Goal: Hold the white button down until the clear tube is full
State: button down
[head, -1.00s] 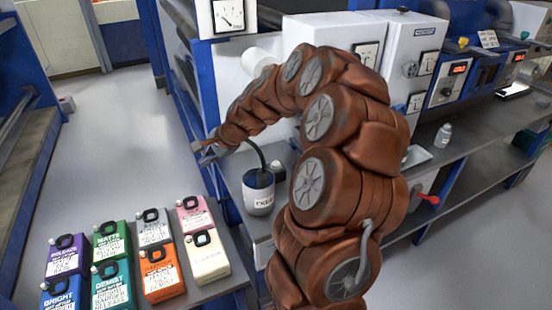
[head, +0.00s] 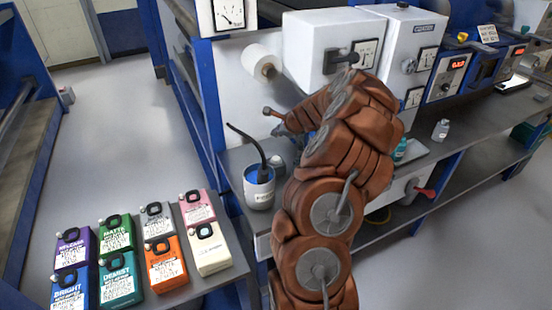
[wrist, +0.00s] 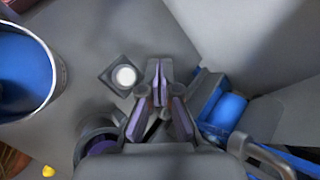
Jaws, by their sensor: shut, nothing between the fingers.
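The white button (wrist: 124,76) is a round cap on a dark square base in the wrist view. It also shows in the head view (head: 278,160), on the bench behind the blue-filled pot. My gripper (wrist: 159,68) is shut and empty, with its fingertips just right of the button in the wrist view. The fingers look apart from the button, but their height above it is hard to judge. In the head view my arm reaches over the bench and the fingertips are not clear. I cannot make out the clear tube in either view.
A white pot (head: 260,190) with blue contents and a dark hose stands near the button. Several coloured jugs (head: 165,262) stand on the lower left shelf. A white box (head: 325,50) rises behind my arm. A paper roll (head: 262,62) is mounted on the left.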

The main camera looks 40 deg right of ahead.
jog(key=shift+f, duration=0.1)
jog(key=b, duration=0.6)
send_over(277, 159)
notch_tip(277, 159, down, 7)
jog(key=shift+r, duration=0.15)
jog(key=shift+f+b, duration=0.4)
jog(key=shift+f, duration=0.55)
jog(key=shift+a+f, duration=0.1)
jog(key=shift+f, duration=0.1)
jog(key=shift+f, duration=0.2)
dwell(0.3)
